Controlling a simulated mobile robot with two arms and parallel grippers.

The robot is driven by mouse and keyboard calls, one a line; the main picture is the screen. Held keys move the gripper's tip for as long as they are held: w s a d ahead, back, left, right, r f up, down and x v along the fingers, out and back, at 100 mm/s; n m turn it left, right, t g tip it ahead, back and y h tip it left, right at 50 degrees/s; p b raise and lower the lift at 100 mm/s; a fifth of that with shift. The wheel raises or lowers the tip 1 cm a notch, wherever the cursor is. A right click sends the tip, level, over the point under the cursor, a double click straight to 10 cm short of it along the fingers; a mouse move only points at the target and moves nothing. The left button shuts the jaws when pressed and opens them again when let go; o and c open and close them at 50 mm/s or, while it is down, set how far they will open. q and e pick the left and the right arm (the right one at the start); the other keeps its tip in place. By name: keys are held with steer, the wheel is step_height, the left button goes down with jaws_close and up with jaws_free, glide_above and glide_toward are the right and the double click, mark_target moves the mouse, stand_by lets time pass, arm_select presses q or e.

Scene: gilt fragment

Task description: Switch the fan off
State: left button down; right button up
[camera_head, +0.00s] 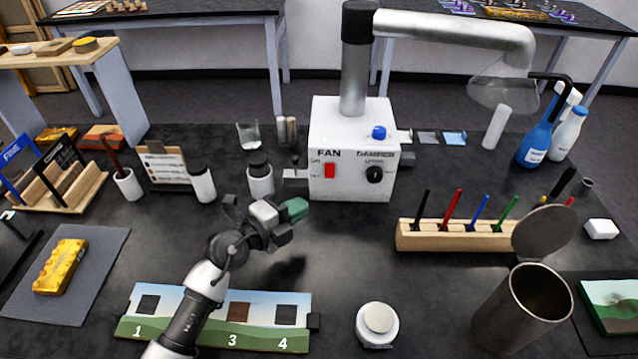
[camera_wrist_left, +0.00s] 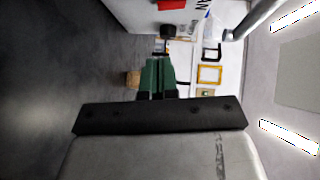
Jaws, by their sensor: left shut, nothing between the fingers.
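The white fan box (camera_head: 350,143) stands on the dark bench with a silver extraction duct (camera_head: 353,91) rising from it. On its front are the label FAN, a red rocker switch (camera_head: 329,171) and a black knob (camera_head: 375,174). My left gripper (camera_head: 295,208), with green fingertips, is shut and empty, in front of and below left of the switch, apart from the box. In the left wrist view the shut green fingers (camera_wrist_left: 157,78) point toward the background, with the red switch (camera_wrist_left: 172,4) cut off at the top edge. My right gripper is not in view.
Dark-capped bottles (camera_head: 260,178) stand left of the box. A numbered board (camera_head: 262,339) lies under my left arm. Bench before the box is clear.

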mark_target(331, 178)
arm_select(q)
steer(key=shift+w+d+f+b, duration=0.25)
steer(key=shift+w+d, duration=0.45)
steer(key=shift+w, duration=0.65)
steer(key=shift+w+d+f+b, duration=0.1)
steer(key=shift+w+d+b, duration=0.2)
steer(key=shift+w+d, duration=0.75)
steer(key=shift+w+d+f+b, duration=0.25)
steer(key=shift+w+d, duration=0.1)
steer(key=shift+w, duration=1.3)
